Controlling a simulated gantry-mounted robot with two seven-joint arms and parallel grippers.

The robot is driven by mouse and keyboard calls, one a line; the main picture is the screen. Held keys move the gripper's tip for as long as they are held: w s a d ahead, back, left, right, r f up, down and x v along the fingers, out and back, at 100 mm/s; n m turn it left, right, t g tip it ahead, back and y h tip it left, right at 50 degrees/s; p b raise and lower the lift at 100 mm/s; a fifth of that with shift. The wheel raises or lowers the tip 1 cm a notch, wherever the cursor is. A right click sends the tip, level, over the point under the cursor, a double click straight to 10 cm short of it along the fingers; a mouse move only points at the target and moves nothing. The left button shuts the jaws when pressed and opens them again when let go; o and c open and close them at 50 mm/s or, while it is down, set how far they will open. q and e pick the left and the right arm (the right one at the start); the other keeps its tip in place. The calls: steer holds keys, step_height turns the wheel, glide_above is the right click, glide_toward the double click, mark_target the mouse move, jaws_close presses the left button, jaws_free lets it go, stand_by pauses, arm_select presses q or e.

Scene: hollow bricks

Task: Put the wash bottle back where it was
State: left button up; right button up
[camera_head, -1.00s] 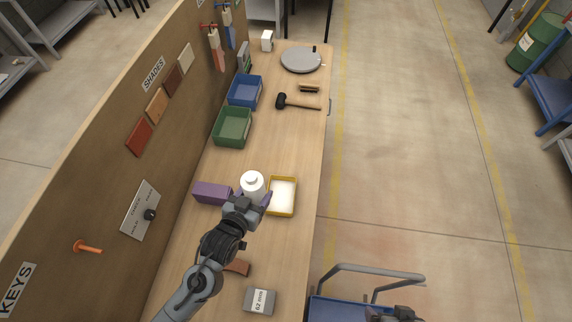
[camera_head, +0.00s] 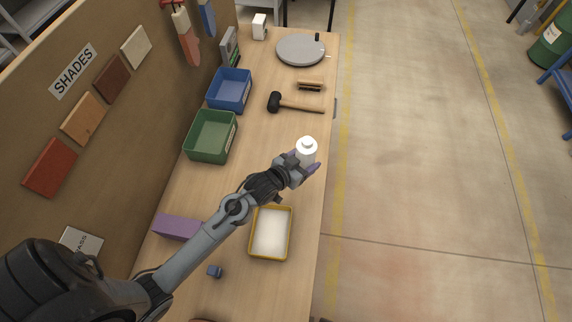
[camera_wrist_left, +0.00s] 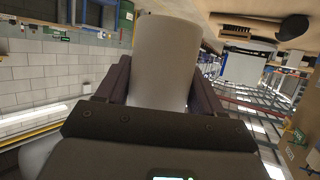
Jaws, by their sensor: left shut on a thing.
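The wash bottle (camera_head: 306,150) is white, with a narrower cap at the top. It is upright near the bench's right edge, beyond the yellow-rimmed tray (camera_head: 252,246). My left gripper (camera_head: 305,166) is shut around its body, with purplish fingers on either side. In the left wrist view the bottle (camera_wrist_left: 165,60) fills the space between the fingers of that gripper (camera_wrist_left: 160,88). Whether its base touches the bench is hidden. My right gripper is out of view.
On the bench (camera_head: 262,160) stand a green bin (camera_head: 209,150), a blue bin (camera_head: 229,104), a mallet (camera_head: 294,104), a brush (camera_head: 311,86), a grey round plate (camera_head: 300,49), a purple box (camera_head: 177,228) and a small blue item (camera_head: 215,271). A board (camera_head: 120,130) lines the left side.

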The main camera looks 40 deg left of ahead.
arm_select(q)
steer(key=shift+w+f+b, duration=0.25)
steer(key=shift+f+b, duration=0.05)
steer(key=shift+f, duration=0.15)
steer(key=shift+a+f+b, duration=0.15)
steer(key=shift+f+b, duration=0.05)
steer(key=shift+b, duration=0.1)
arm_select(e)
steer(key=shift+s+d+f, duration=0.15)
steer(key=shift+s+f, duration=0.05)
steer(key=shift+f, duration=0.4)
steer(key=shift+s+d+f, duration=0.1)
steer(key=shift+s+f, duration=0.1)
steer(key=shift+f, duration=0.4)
arm_select(q)
steer(key=a+f, duration=0.2)
steer(key=a, duration=0.1)
steer(key=a+f, duration=0.2)
steer(key=a, duration=0.2)
steer(key=a+f, duration=0.2)
steer(key=a, duration=0.2)
steer(key=shift+s+a+f, duration=0.15)
steer(key=shift+s+f, duration=0.05)
steer(key=shift+f, duration=2.05)
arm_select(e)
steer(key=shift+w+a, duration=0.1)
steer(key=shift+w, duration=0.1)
